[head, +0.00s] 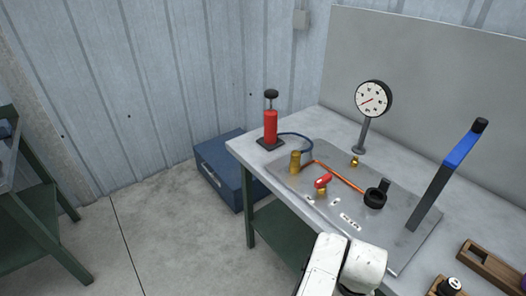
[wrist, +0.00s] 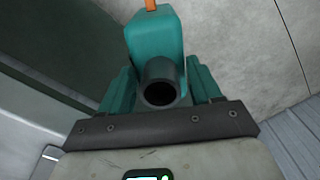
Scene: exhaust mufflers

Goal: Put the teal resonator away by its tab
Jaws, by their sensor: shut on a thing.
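The teal resonator (wrist: 153,42) is in the wrist view, right in front of my gripper (wrist: 160,78). It has a boxy teal body and a short dark pipe stub whose open end faces the camera. A narrow orange piece (wrist: 150,5) shows at its far end, cut by the top edge of the picture. My gripper is shut on the resonator. Which part sits between the fingertips is hidden, so I cannot tell whether it is the tab. In the head view neither the gripper nor the resonator shows.
A workbench (head: 240,148) carries a metal plate with a dial gauge (head: 373,98), a red cylinder (head: 270,128), a blue-handled lever (head: 465,147) and small fittings. A wooden holder (head: 490,265) is at lower right. A blue box (head: 218,172) stands on the floor. Open floor lies left of the bench.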

